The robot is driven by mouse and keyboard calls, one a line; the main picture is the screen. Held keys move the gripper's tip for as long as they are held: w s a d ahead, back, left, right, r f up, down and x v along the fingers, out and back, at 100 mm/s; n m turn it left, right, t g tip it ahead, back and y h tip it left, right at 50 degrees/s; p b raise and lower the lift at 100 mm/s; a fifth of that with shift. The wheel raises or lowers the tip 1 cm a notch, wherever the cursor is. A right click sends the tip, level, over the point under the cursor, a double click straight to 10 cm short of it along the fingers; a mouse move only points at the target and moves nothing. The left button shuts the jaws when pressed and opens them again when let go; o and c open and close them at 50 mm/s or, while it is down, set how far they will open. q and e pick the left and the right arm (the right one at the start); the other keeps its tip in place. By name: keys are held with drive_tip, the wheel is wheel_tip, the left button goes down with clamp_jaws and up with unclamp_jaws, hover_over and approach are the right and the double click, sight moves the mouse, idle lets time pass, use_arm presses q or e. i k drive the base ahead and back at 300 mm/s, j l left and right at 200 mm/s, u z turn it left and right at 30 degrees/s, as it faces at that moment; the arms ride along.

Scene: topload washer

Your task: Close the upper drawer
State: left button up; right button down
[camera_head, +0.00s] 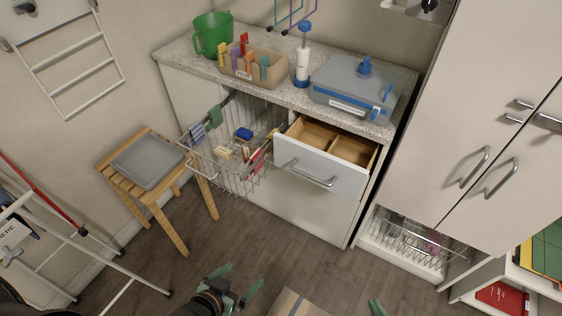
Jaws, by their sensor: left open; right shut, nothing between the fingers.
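The upper drawer (321,173) is pulled out of the white cabinet under the speckled countertop. Its pale front has a metal bar handle (305,176). Its wooden interior is divided and looks empty in the parts I can see. My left gripper (238,281) is open, with green fingers, low in front of the cabinet and well apart from the drawer. My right gripper (377,308) shows only its green fingertips at the bottom edge; they are together and also apart from the drawer.
A wire basket (236,182) with small items sticks out left of the drawer. A tall white cabinet (470,130) stands to the right.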

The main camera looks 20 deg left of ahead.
sight(338, 160)
drive_tip(key=i+j, duration=0.15)
drive_tip(key=j, duration=0.2)
drive_tip(key=i+j, duration=0.15)
drive_tip(key=j, duration=0.15)
drive_tip(key=i+j, duration=0.15)
drive_tip(key=j, duration=0.2)
drive_tip(key=i+j, duration=0.2)
drive_tip(key=j, duration=0.15)
